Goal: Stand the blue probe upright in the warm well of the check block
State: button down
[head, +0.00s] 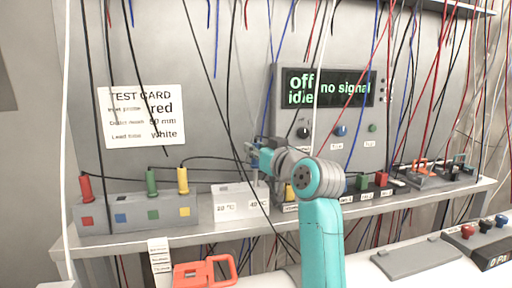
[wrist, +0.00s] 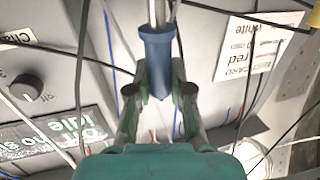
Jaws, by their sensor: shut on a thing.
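My gripper (wrist: 158,92) is shut on the blue handle of the blue probe (wrist: 157,48); the probe's metal shaft runs out of the top of the wrist view. In the head view my gripper (head: 254,152) is above the white check block (head: 229,206) on the shelf. The block carries a 20 °C label on its left and a 40 °C label on its right, the warm side. A thin shaft shows below my gripper over the right part of the block. I cannot tell whether its tip is inside the warm well.
A grey rack (head: 136,214) at the left holds red, green and yellow probes; its blue-marked place is empty. A meter (head: 328,107) behind reads "off", "idle", "no signal". Many cables hang around the arm. An orange-handled thing (head: 203,271) lies low in front.

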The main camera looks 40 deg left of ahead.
jog(key=shift+f, duration=0.95)
jog(key=c, duration=1)
grip_release()
jog(key=shift+f, duration=0.15)
jog(key=shift+r+v, duration=0.15)
jog(key=shift+v, duration=1.2)
jog(key=shift+r+v, duration=0.15)
jog(key=shift+v, duration=1.25)
jog(key=shift+r+v, duration=0.15)
jog(key=shift+v, duration=1.2)
jog(key=shift+s, duration=0.1)
